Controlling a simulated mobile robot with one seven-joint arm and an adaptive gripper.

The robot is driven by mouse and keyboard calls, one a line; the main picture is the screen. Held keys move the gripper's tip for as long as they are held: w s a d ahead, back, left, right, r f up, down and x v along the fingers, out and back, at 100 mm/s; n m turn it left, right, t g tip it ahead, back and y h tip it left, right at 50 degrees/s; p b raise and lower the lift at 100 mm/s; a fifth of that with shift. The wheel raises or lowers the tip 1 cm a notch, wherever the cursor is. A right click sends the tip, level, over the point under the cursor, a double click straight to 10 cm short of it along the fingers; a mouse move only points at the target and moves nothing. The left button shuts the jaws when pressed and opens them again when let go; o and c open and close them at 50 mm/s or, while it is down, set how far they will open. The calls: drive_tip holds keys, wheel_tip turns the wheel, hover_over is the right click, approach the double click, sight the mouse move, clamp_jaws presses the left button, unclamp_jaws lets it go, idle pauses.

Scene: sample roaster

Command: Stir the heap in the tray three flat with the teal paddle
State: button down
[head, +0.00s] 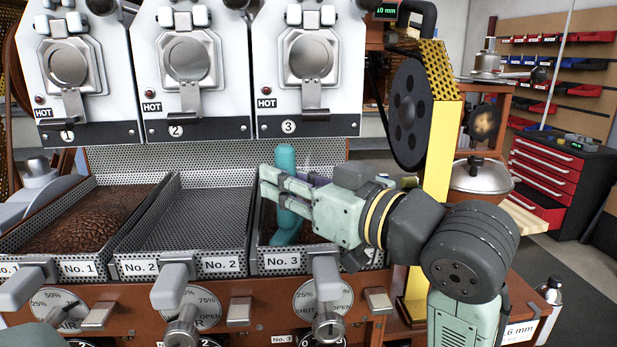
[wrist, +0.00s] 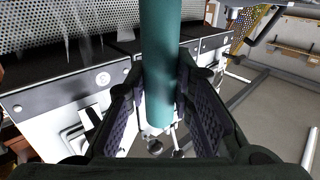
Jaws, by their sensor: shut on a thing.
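My gripper (head: 280,190) is shut on the teal paddle (head: 285,158) and holds it roughly upright over tray three. The handle's upper end rises above the fingers and a wider part shows below them. In the wrist view the teal handle (wrist: 160,50) runs between both finger pads. Tray three (head: 318,260), labelled No. 3, is a perforated metal tray at the right of the row. Dark brown beans show in it beside the paddle. My gripper and arm hide most of the heap, and I cannot tell its shape or whether the paddle's lower end touches it.
Tray two (head: 195,225) looks empty. Tray one (head: 30,222) holds a mound of dark beans. Three white roaster fronts (head: 305,120) marked HOT stand behind the trays. A yellow guard post (head: 441,130) with a black wheel stands close behind my arm. Handles and dials line the front.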

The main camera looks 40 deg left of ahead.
sight(282, 146)
drive_tip(key=shift+s+a, duration=0.1)
drive_tip(key=shift+s, duration=0.1)
drive_tip(key=w+d, duration=0.6)
drive_tip(key=w, duration=0.1)
idle(0.5)
drive_tip(key=shift+a, duration=0.1)
drive_tip(key=shift+s+a+p, duration=0.2)
drive_tip(key=shift+s+a, duration=1.25)
drive_tip(key=shift+s, duration=0.3)
drive_tip(key=shift+s+a+p, duration=0.2)
drive_tip(key=shift+s+a, duration=1.25)
drive_tip(key=shift+s, duration=0.25)
drive_tip(key=shift+s, duration=0.1)
wheel_tip(282, 146, up, 6)
drive_tip(key=p, duration=0.5)
drive_tip(key=shift+r, duration=0.1)
